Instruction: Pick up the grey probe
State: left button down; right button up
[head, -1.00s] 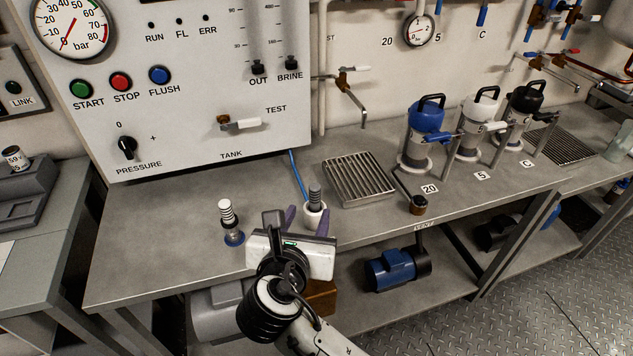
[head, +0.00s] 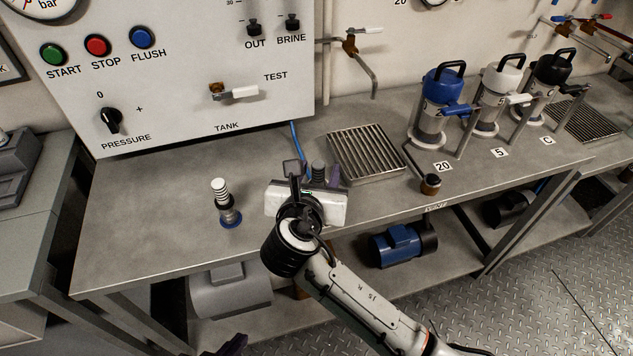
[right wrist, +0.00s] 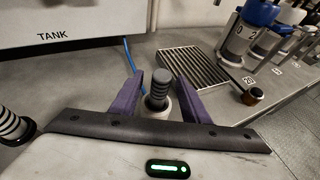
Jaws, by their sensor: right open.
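The grey probe (head: 319,172) has a dark ribbed handle and stands upright. In the right wrist view its handle (right wrist: 160,88) rises from a white round holder (right wrist: 157,106). My right gripper (head: 313,174) is open, with one purple finger on each side of the handle; in the right wrist view its fingers (right wrist: 158,80) show gaps beside the probe. The gripper body hides the holder in the head view.
A white ribbed probe (head: 220,190) stands in a blue-based holder to the left. A slatted drain grate (head: 365,153) lies behind to the right. The control panel (head: 180,70) stands behind. The bench (head: 140,215) is clear at left.

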jog(key=shift+w+f, duration=0.1)
jog(key=shift+w, duration=0.1)
jog(key=shift+s, duration=0.1)
grip_shut()
jog(key=shift+r, duration=0.2)
